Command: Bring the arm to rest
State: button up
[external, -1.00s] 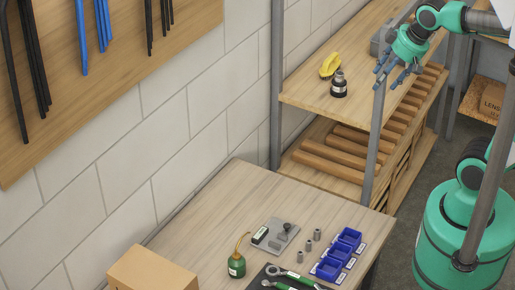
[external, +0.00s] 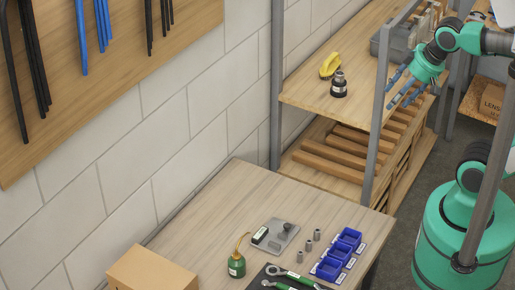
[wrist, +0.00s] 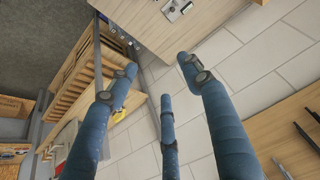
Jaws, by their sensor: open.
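My gripper (external: 402,88) has blue fingers and a green palm. In the external view it is at the upper right, beside the grey post at the front of the wooden shelf unit (external: 309,98). Its fingers point down and to the left. In the wrist view its fingers (wrist: 160,85) are spread apart with nothing between them. My gripper is open and empty.
A yellow object (external: 330,65) and a dark bottle (external: 339,85) stand on the shelf. A grey case (external: 388,42) is farther back. The workbench (external: 215,215) holds blue bins (external: 338,255), a green oil can (external: 237,263) and a cardboard box (external: 150,270).

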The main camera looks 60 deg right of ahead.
notch_tip(320, 180, down, 18)
jog(key=b, duration=1.7)
